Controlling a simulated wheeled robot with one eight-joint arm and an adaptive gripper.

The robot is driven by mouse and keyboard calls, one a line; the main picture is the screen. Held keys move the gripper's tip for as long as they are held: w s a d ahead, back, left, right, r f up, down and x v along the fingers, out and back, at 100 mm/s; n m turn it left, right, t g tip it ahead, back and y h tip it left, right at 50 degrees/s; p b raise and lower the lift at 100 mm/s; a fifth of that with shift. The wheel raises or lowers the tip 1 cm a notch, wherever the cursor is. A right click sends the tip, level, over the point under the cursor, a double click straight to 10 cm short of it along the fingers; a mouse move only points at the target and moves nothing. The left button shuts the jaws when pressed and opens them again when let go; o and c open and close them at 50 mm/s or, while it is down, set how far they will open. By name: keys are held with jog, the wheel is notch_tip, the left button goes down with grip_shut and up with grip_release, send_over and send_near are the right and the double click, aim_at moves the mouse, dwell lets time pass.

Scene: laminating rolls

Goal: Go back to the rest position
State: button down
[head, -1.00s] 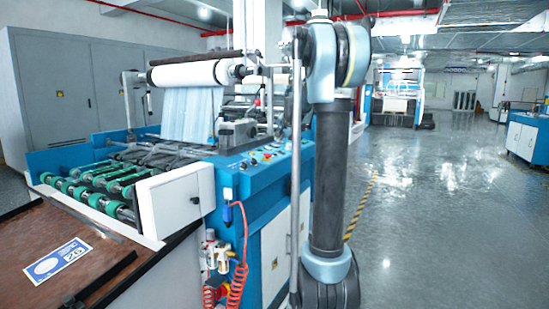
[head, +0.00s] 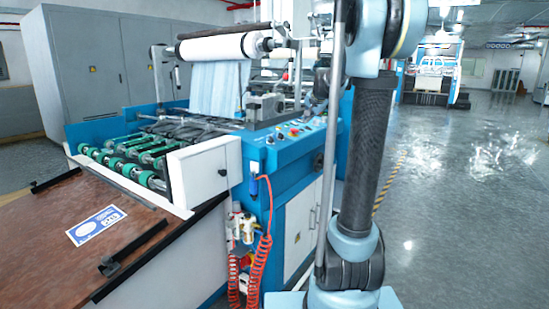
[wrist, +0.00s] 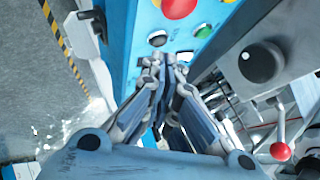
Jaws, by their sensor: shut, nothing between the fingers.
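My gripper (wrist: 160,62) shows in the wrist view with its two fingers together and nothing between them. Its tips are close to the blue control panel (wrist: 192,18), near a small dark knob and below a red button. Whether the tips touch the panel I cannot tell. In the head view my arm rises at the right of the laminating machine (head: 290,150). My gripper is not clearly visible there.
A white film roll (head: 225,47) sits on top of the machine. A red coiled hose (head: 265,255) hangs at its side. A brown table (head: 60,215) with a blue-and-white label (head: 97,226) stands at front left. Open grey floor (head: 455,190) lies to the right.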

jog(key=s+f+n+g, duration=0.2)
jog(key=s+f, duration=0.6)
jog(key=s, duration=0.8)
jog(key=s+f+n+g+h, duration=0.1)
jog(key=s+f+n+g, duration=0.2)
jog(key=s+f, duration=0.6)
jog(key=s+f+n+g, duration=0.2)
jog(key=s+f, duration=0.7)
jog(key=s, duration=1.5)
jog(key=shift+s+a+f+n+h, duration=0.25)
jog(key=shift+s+n+h, duration=0.1)
jog(key=shift+n, duration=0.55)
